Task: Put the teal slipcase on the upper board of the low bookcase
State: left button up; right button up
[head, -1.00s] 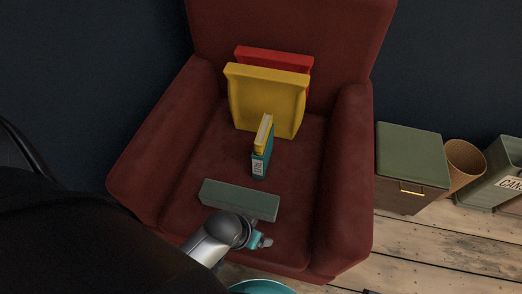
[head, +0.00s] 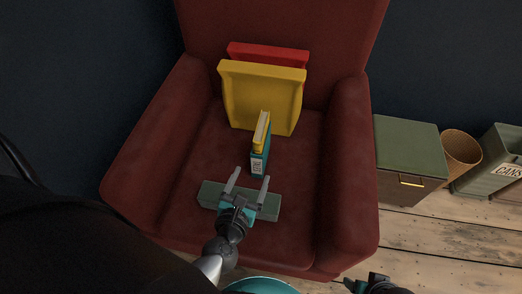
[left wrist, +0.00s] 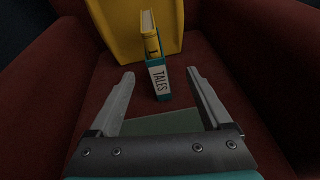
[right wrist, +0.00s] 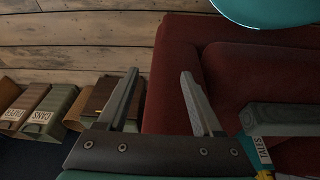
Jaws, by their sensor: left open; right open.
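The teal slipcase (head: 259,163) stands upright on the red armchair's seat, with a yellow book (head: 262,129) in it. In the left wrist view the slipcase (left wrist: 160,83) shows a white label reading TALES, ahead of and between the finger lines. My left gripper (head: 249,178) is open and empty, above a grey-green box and just short of the slipcase. My right gripper (right wrist: 158,75) is open and empty, beside the chair's right front; it shows only in part at the bottom of the head view. The low bookcase is not in view.
The grey-green box (head: 268,206) lies across the front of the seat. Armrests (head: 348,165) bound the seat. A green-topped cabinet (head: 408,140), a basket (head: 460,150) and a CANS bin (head: 495,165) stand right.

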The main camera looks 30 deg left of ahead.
aim_at(257, 153)
pick_arm(q)
jog(key=shift+n+y, duration=0.4)
jog(key=shift+n, duration=0.5)
jog(key=x, duration=0.3)
jog(key=b+x, duration=0.1)
jog(key=x, duration=0.5)
jog(key=shift+a, duration=0.45)
jog(key=shift+d+b+x, duration=0.15)
jog(key=shift+b+x, duration=0.35)
jog(key=shift+x, duration=0.7)
jog(key=shift+d+b+x, duration=0.1)
jog(key=shift+b+x, duration=0.4)
jog(key=shift+x, duration=0.65)
jog(key=shift+w+a+f, duration=0.2)
jog(key=shift+w+f, duration=0.05)
jog(key=shift+w, duration=0.4)
pick_arm(e)
notch_tip(257, 153, up, 7)
jog(key=w+t, duration=0.1)
pick_arm(q)
grip_shut()
pick_arm(e)
jog(key=shift+f, duration=0.1)
